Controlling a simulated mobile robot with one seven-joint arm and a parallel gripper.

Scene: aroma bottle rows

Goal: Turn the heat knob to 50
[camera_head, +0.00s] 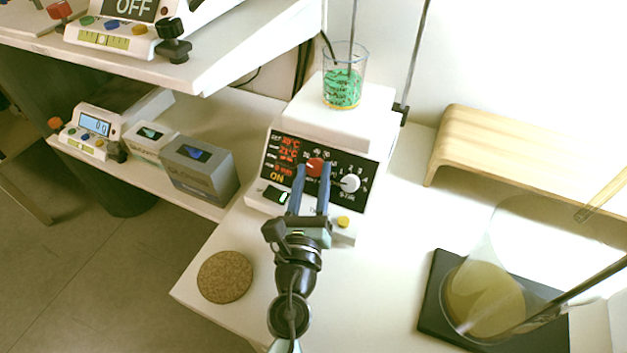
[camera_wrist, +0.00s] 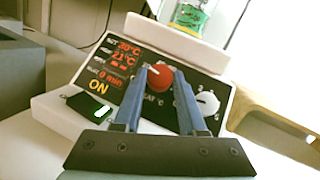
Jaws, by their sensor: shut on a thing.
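The white hotplate stirrer (camera_head: 355,128) stands on the white bench with its black front panel facing me. The red heat knob (camera_head: 315,167) sits in the upper middle of the panel; in the wrist view the red heat knob (camera_wrist: 160,77) has a pale pointer mark toward its upper left. My gripper (camera_head: 314,172) is shut on the red knob, one blue finger on each side; it also shows in the wrist view (camera_wrist: 160,82). The red display (camera_wrist: 122,56) reads SET 30 °C and 21 °C, with ON below in yellow.
A white knob (camera_head: 350,183) is right of my gripper. A glass beaker with green contents (camera_head: 343,88) stands on the hotplate, with a thin probe in it. A cork mat (camera_head: 225,277), a wooden stand (camera_head: 500,145) and a flask (camera_head: 485,290) on a black pad are nearby.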

